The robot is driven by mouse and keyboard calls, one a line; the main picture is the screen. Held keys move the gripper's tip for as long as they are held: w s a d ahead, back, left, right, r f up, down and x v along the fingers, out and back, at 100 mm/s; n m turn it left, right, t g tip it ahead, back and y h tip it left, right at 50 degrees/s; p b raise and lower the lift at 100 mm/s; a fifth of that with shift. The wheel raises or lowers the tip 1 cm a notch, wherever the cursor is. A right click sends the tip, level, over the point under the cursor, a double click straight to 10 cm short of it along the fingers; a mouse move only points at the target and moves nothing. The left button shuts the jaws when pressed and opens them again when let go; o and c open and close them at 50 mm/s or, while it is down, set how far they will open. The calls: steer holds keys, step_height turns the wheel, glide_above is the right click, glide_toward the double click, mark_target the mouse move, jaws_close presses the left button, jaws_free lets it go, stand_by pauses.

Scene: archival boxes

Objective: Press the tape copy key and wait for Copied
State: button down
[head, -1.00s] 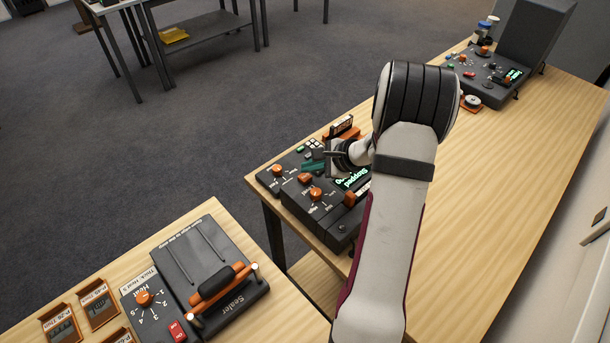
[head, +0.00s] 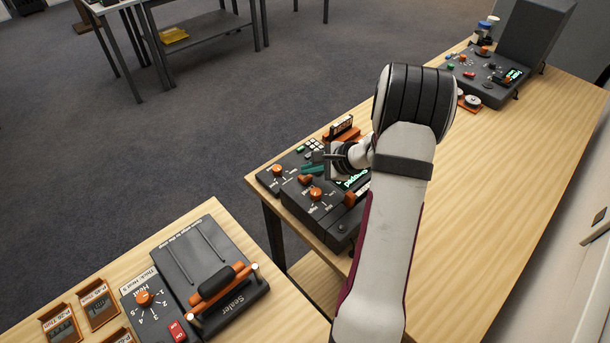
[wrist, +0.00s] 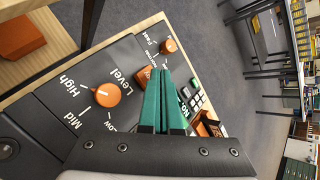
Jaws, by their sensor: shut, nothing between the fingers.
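The tape machine (head: 322,220) is a dark console at the left end of the long wooden table. Its green display (head: 352,182) is partly behind my arm and seems to read "Stopped". An orange knob (head: 316,194) stands on its panel, labelled "Level" in the wrist view (wrist: 105,95). An orange key (head: 305,180) sits near it. My gripper (head: 312,168) is shut and empty, its green fingers over the panel. In the wrist view the shut fingertips (wrist: 160,74) lie beside an orange key or block, partly hidden. I cannot tell whether they touch the panel. No copy label is readable.
A second orange knob (head: 277,169) and small pale keys (wrist: 197,99) lie close to the fingers. A sealer (head: 212,270) stands on the nearer table at the lower left. Another console (head: 485,75) is at the far right. The table's right middle is clear.

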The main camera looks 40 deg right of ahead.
mark_target(309, 178)
steer(key=shift+f, duration=0.45)
stand_by(0.4)
steer(key=shift+r, duration=0.9)
steer(key=shift+r, duration=2.5)
